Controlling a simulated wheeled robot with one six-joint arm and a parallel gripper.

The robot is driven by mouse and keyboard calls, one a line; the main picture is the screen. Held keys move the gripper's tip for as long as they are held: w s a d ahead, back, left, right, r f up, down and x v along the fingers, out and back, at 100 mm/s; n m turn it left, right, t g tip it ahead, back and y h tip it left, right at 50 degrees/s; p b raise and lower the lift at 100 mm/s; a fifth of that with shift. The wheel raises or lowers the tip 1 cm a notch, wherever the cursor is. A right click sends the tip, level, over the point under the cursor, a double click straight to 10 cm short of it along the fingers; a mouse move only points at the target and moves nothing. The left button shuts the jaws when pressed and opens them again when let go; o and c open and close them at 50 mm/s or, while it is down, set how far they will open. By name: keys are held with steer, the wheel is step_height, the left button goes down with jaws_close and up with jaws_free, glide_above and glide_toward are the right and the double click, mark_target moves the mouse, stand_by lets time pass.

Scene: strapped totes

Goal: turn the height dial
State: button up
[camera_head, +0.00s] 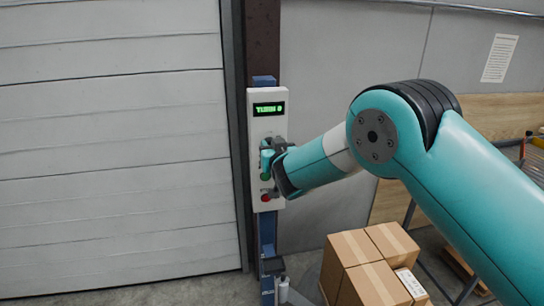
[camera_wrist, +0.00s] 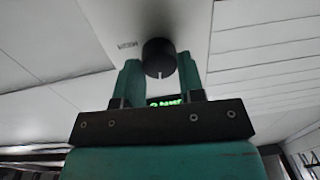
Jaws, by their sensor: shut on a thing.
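The height dial is a black round knob (camera_wrist: 158,52) with a pale mark, on a pale panel in the wrist view. My gripper (camera_wrist: 159,70) has its two teal fingers on either side of the knob and is shut on it. In the head view my gripper (camera_head: 268,160) is at the white control box (camera_head: 260,130) and hides the dial. The box's green display (camera_head: 268,108) appears to read "TURN 0". The display also shows, inverted and partly covered, in the wrist view (camera_wrist: 166,102).
A green button (camera_head: 265,176) and a red button (camera_head: 265,198) sit low on the box, close to my gripper. The box is on a blue post (camera_head: 267,232) beside a white shutter door (camera_head: 110,150). Stacked cartons (camera_head: 370,262) stand below my arm.

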steer(key=shift+n+b, duration=1)
steer(key=shift+n, duration=0.2)
steer(key=o, duration=0.9)
steer(key=shift+o, duration=0.2)
steer(key=b+v, duration=0.8)
steer(key=v, duration=0.9)
steer(key=shift+s+b, duration=0.25)
steer(key=shift+b, duration=0.1)
steer(key=shift+r, duration=0.15)
